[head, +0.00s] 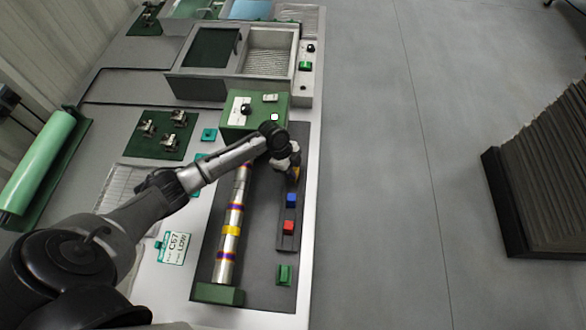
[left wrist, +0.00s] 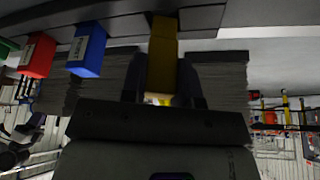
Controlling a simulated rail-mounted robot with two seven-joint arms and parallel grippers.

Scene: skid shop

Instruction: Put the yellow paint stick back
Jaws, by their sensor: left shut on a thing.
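The yellow paint stick (left wrist: 163,45) is between the two fingers of my left gripper (left wrist: 162,88) in the left wrist view. In the head view my left gripper (head: 294,172) is over the far part of the dark narrow rack (head: 286,244), and only a small orange-yellow bit of the stick shows. The blue stick (head: 291,200) and red stick (head: 289,227) stand in the rack nearer the front; they also show in the left wrist view, blue (left wrist: 88,48) and red (left wrist: 38,55). The yellow stick's end meets the dark rack edge; I cannot tell whether it is seated. My right gripper is out of view.
A shiny banded roller (head: 231,218) lies left of the rack, between a green box (head: 240,112) and a green block (head: 219,294). A small green piece (head: 284,275) is at the rack's front end. Open floor lies right of the bench.

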